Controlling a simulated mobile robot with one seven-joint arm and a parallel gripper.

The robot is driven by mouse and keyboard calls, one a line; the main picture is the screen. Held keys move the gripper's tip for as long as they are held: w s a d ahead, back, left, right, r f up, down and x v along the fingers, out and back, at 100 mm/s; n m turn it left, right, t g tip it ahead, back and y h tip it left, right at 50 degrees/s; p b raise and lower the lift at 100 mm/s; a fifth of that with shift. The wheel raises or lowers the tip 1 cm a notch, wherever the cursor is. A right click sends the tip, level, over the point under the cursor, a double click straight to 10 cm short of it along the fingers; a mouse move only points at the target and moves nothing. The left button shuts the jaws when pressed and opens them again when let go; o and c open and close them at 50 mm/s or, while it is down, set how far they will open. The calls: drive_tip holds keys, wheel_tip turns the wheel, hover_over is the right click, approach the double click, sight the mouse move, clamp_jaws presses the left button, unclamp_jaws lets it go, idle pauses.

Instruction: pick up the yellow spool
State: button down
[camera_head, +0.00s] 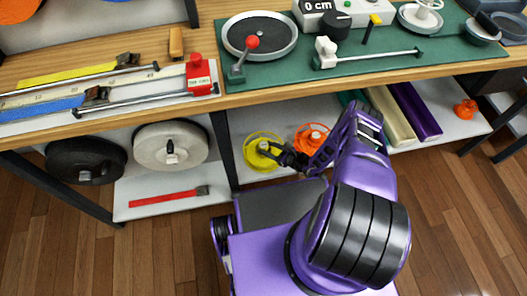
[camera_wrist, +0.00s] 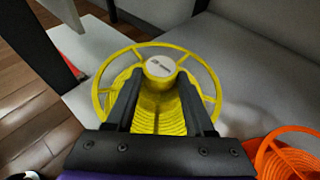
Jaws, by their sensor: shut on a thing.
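The yellow spool (camera_head: 263,151) is on the lower shelf beneath the workbench, left of an orange spool (camera_head: 312,137). My gripper (camera_head: 271,150) reaches it from the right in the head view. In the wrist view the yellow spool (camera_wrist: 201,62) shows its spoked rim and white round hub cap. My gripper (camera_wrist: 157,92) has one finger on each side of the spool's core and is shut on it. The fingers hide part of the core. I cannot tell whether the spool is touching the shelf.
The orange spool (camera_wrist: 289,160) is close on the right in the wrist view. A dark post (camera_head: 224,150) stands left of the yellow spool. The bench top (camera_head: 300,86) overhangs the shelf. White and black reels (camera_head: 170,146) and a red strap (camera_head: 165,198) are further left.

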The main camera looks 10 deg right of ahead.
sight(268, 151)
idle(0.4)
wheel_tip(268, 151, up, 10)
drive_tip(key=p, duration=0.3)
